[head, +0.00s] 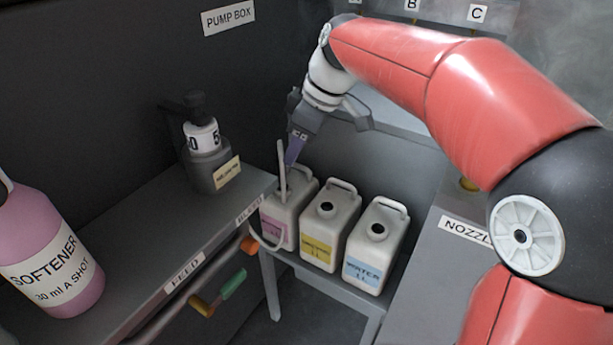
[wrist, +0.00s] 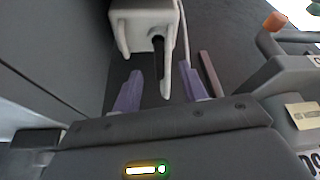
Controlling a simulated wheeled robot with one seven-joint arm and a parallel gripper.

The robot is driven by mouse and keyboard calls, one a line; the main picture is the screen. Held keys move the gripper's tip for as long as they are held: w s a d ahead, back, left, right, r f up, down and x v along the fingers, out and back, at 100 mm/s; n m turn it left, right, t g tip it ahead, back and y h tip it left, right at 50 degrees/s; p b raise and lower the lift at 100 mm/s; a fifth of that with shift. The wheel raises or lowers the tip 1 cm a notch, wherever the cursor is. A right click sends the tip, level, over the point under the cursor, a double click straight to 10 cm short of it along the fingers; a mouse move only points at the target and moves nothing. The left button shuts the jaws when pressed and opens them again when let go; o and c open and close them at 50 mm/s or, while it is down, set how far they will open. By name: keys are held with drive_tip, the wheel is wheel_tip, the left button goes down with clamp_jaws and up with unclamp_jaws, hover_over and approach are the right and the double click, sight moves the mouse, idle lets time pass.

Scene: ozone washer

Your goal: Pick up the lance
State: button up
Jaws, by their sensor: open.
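The lance (head: 282,168), a thin white upright stick, stands in the mouth of the leftmost white jug (head: 279,212), which has a pink label. My gripper (head: 291,160) is open right over this jug, close beside the lance's top. In the wrist view my gripper (wrist: 160,92) shows its two purple fingers spread apart. A white pointed piece that looks like the lance (wrist: 167,80) lies between them, nearer the right finger. I cannot tell whether either finger touches it. A white jug (wrist: 145,35) shows beyond the fingers.
Two more jugs, yellow-labelled (head: 329,225) and blue-labelled (head: 376,245), stand to the right on the low shelf. At left are a dosing pump (head: 205,155), the grey bench and a pink softener bottle (head: 50,250). Orange and green handles (head: 233,285) stick out below the bench edge.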

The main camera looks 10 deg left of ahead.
sight(281, 168)
drive_tip(key=x, duration=0.5)
drive_tip(key=b+x, duration=0.1)
drive_tip(key=x, duration=0.1)
drive_tip(key=shift+w+a+f, duration=0.15)
drive_tip(key=shift+a+f, duration=0.05)
drive_tip(key=shift+a, duration=0.35)
clamp_jaws()
